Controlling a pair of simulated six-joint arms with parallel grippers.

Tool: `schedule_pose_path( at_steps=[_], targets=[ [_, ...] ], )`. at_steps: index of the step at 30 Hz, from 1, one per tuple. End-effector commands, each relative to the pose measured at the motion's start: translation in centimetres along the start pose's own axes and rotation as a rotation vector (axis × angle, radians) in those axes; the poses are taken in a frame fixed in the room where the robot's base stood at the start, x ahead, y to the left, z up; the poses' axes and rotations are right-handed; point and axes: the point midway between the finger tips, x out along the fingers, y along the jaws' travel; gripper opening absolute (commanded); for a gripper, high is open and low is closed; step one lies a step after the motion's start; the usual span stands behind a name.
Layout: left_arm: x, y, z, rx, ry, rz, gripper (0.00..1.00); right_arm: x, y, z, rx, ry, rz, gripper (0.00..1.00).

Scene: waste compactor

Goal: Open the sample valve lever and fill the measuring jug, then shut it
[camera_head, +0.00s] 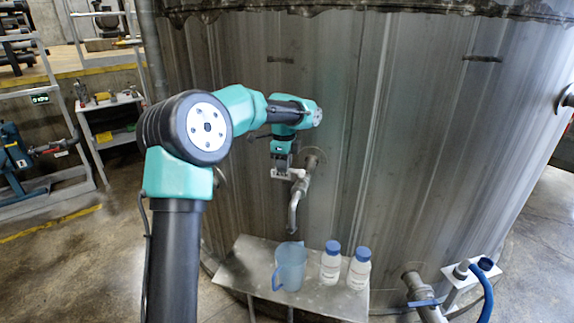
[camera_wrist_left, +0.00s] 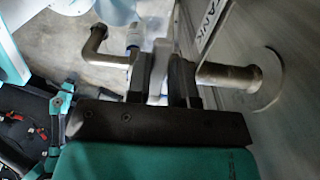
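My left gripper (camera_head: 283,174) is up at the sample valve (camera_head: 301,186) on the tank's side. In the left wrist view its two dark fingers (camera_wrist_left: 164,78) stand a little apart, with a pale strip between them. I cannot tell whether this strip is the lever held or a gap; the lever is not clear in either view. The metal spout (camera_head: 293,215) bends down from the valve and also shows in the wrist view (camera_wrist_left: 97,42). The clear blue measuring jug (camera_head: 290,267) stands upright on the shelf below the spout, and no liquid stream shows. My right gripper is not in view.
Two white bottles with blue caps (camera_head: 331,262) (camera_head: 359,269) stand right of the jug on the metal shelf (camera_head: 243,270). The large tank (camera_head: 420,130) fills the background. A lower pipe (camera_head: 420,287) and blue hose (camera_head: 487,300) are at right.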

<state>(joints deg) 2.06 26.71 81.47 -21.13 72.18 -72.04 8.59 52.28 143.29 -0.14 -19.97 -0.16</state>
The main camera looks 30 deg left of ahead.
Motion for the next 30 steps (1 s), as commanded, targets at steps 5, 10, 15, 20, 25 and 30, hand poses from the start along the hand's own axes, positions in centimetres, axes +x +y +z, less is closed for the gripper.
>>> schedule_pose_path(
  at_steps=[5, 10, 15, 20, 25, 30],
  targets=[
    [0.0, 0.0, 0.0, -0.001, 0.000, -0.001, 0.38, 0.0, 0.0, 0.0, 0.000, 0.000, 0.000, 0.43],
    [0.0, 0.0, 0.0, -0.002, 0.000, 0.000, 0.45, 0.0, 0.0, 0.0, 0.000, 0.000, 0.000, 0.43],
    [-0.1, 0.0, 0.0, -0.002, 0.000, 0.001, 0.45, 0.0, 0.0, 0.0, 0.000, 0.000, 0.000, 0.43],
    [-1.0, 0.0, 0.0, -0.002, 0.000, 0.000, 0.45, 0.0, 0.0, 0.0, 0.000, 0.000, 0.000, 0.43],
    [-3.3, 0.0, -0.1, -0.002, 0.002, -0.002, 0.45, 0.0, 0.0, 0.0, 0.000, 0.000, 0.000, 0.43],
    [-6.5, -0.1, -0.1, -0.003, 0.001, -0.003, 0.45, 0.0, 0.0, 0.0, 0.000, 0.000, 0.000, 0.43]
  ],
)
